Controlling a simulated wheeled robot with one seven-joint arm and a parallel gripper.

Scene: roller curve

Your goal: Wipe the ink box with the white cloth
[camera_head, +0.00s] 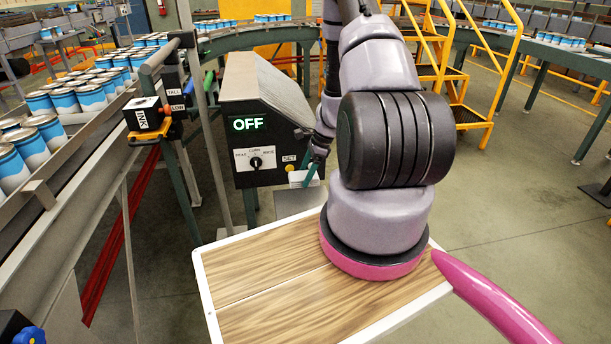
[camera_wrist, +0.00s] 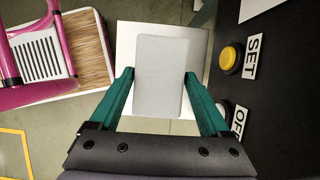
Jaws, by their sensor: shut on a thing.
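The ink box (camera_head: 146,116) is a black box with a white INK label. It sits in an orange bracket on the conveyor's side at the left of the head view and is out of the wrist view. My gripper (camera_head: 311,174) has teal fingers and is right of the ink box, beside the control box's front right edge. In the wrist view my gripper (camera_wrist: 159,74) is shut on the white cloth (camera_wrist: 160,55), a flat pale rectangle between the fingers. The cloth (camera_head: 302,178) shows small in the head view, above a pale plate (camera_wrist: 126,60).
The control box (camera_head: 255,130) shows OFF, a dial and a yellow SET button (camera_wrist: 231,57), close to my gripper. Green and grey posts (camera_head: 205,110) stand between it and the ink box. Blue and white cans (camera_head: 90,95) fill the left conveyor. Open floor lies at right.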

